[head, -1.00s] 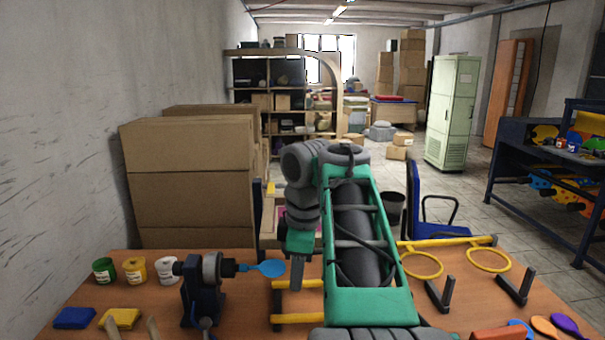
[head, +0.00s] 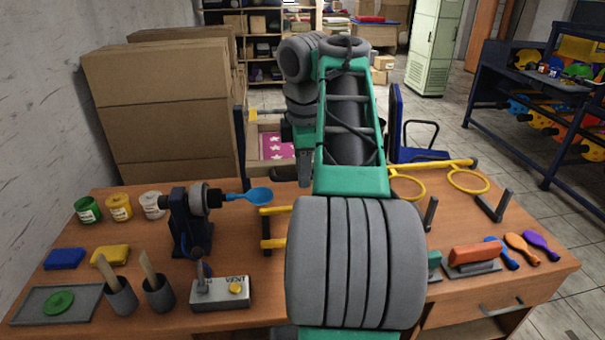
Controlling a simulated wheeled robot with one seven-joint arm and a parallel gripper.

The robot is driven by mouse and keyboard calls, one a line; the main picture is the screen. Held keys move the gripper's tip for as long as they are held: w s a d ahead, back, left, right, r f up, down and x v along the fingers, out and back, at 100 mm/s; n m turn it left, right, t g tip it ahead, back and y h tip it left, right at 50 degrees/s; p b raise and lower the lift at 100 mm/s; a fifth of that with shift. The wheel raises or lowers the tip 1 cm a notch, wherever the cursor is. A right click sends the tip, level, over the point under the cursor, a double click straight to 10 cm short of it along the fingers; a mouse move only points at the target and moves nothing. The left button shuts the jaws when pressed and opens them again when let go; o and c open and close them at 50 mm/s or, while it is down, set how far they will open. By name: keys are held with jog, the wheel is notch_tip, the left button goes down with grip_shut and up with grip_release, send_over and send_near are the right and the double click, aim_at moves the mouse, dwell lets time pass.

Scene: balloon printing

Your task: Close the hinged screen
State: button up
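A light wooden frame with a pink panel and white stars (head: 279,146) shows behind my arm, beyond the table's back edge; it appears to be the hinged screen. My arm hides its right part, so its tilt and hinge are unclear. A yellow handle-like piece (head: 268,113) shows at its upper left. Dark blue uprights stand left (head: 240,160) and right (head: 396,120) of it. My gripper (head: 297,170) is partly hidden by my arm, in front of the frame in the picture. Its fingers are not clear, and I cannot tell contact.
The wooden table (head: 130,222) holds paint jars (head: 120,207), a dark stand with a blue balloon (head: 248,196), a switch box (head: 221,292), yellow rings (head: 468,181) and an orange-handled squeegee (head: 474,253). Cardboard boxes (head: 160,115) stand behind at left.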

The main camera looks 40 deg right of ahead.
jog(key=shift+c, duration=0.2)
grip_shut()
dwell(1.1)
